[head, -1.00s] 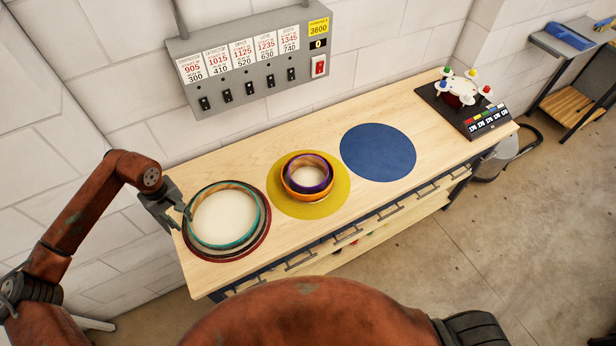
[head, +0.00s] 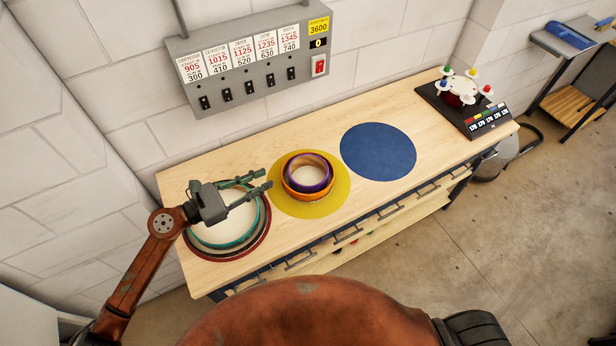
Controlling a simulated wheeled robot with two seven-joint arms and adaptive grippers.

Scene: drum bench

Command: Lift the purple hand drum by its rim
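The purple hand drum (head: 327,172) is a small ring with a pale skin. It sits inside or on top of an orange drum (head: 306,197), and both stand on the yellow round mat (head: 341,190) in the middle of the bench. My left gripper (head: 262,181) is open, with its fingers apart and pointing right toward the purple drum. It is empty, above the larger drums at the left and short of the purple drum's left rim. My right gripper is not in view.
A stack with a teal-rimmed drum (head: 232,243) and a dark red outer ring (head: 262,240) stands at the bench's left end, partly under my gripper. A blue round mat (head: 378,152) is bare. A black device (head: 463,103) stands at the right end. A grey switch box (head: 250,65) hangs on the wall.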

